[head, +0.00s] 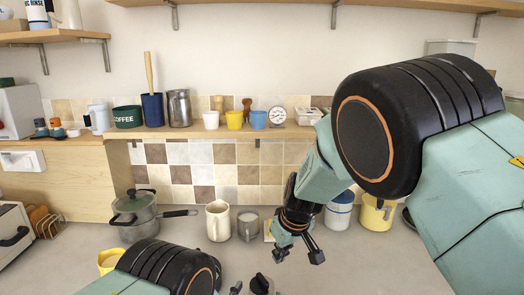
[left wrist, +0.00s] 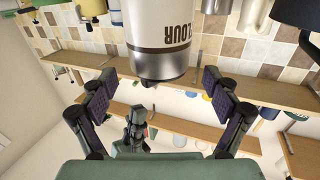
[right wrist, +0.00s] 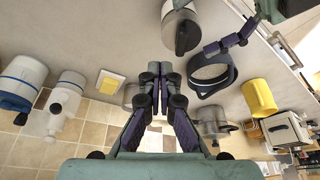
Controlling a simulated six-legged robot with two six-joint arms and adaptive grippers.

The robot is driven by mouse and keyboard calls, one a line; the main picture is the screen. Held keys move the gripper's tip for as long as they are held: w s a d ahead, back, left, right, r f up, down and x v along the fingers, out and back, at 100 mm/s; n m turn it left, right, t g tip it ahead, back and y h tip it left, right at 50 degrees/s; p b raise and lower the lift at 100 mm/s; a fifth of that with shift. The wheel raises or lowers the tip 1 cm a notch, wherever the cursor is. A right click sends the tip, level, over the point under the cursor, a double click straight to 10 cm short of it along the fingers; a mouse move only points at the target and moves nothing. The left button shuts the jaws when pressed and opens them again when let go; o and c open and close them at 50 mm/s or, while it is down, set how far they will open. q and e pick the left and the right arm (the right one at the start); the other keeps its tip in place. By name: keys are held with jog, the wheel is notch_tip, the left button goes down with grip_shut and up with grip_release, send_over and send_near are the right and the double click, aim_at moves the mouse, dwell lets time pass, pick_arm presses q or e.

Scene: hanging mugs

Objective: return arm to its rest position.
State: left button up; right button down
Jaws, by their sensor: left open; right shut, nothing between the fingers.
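My right gripper (head: 297,254) hangs over the middle of the counter in the head view, fingers downward. In the right wrist view its fingers (right wrist: 155,88) are together with nothing between them. My left gripper (left wrist: 157,88) has its fingers spread wide and holds nothing.
A cream pitcher (head: 218,222), a lidded pot (head: 134,214) and a yellow canister (head: 377,213) stand on the counter (head: 350,262). A wooden shelf (head: 225,132) with cups runs behind. A yellow mug (head: 107,262) is near my left arm.

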aim_at(261, 286)
pick_arm(q)
jog(key=x, duration=0.3)
jog(key=shift+w+d, duration=0.1)
jog(key=shift+w, duration=0.3)
pick_arm(e)
jog(key=x, duration=0.3)
jog(key=shift+w, duration=0.1)
jog(key=shift+r, duration=0.15)
